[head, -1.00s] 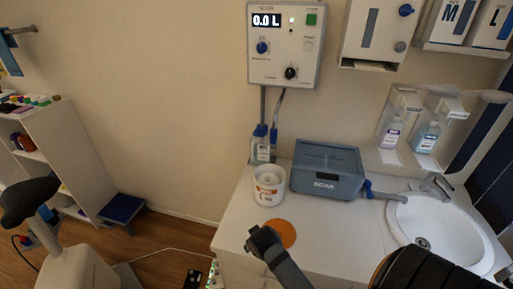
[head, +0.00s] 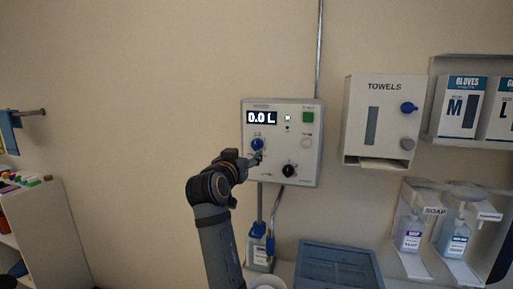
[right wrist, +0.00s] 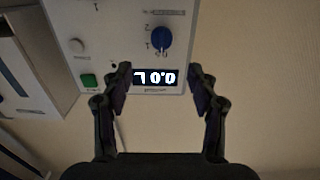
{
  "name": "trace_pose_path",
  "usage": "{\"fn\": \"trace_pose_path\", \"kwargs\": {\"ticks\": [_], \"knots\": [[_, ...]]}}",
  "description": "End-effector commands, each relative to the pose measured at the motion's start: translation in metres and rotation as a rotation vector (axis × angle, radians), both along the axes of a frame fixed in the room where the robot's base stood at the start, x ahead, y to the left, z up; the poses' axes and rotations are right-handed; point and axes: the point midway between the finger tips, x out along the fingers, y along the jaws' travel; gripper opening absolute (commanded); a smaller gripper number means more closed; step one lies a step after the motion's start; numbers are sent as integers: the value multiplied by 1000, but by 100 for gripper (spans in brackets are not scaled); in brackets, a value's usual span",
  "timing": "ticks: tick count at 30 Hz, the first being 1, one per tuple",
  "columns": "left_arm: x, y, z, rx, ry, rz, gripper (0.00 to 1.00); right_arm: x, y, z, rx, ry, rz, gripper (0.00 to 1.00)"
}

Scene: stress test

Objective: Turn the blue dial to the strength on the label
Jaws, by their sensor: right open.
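The blue dial (head: 257,143) is on the left of a white wall-mounted control box (head: 311,165), below a display (head: 262,118) reading 0.0 L. My right gripper (head: 256,158) is just below and in front of the dial in the head view. In the right wrist view, which shows the box upside down, the open fingers (right wrist: 160,78) frame the display, and the blue dial (right wrist: 161,38) lies beyond the fingertips with nothing between them. My left gripper is not in view.
A black knob (head: 288,170) and a green button (head: 308,117) are on the same box. A tube and a blue-capped bottle (head: 260,252) are below it. A towel dispenser (head: 372,125) hangs to the right.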

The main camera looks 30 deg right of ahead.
Motion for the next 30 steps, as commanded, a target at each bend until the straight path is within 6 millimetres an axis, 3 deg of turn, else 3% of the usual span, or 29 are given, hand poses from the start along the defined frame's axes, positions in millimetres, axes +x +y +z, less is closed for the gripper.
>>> {"fn": "trace_pose_path", "kwargs": {"ticks": [6, 15, 27, 30], "knots": [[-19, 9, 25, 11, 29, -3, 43, 21, -26, 6, -6, 7, -3, 60], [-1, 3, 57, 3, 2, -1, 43, 59, -69, 4, -3, 5, 0, 60], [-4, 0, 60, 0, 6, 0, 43, 68, -79, -1, 0, 4, 1, 60], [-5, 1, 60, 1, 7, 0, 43, 67, -79, -1, 0, 4, 1, 49]]}}
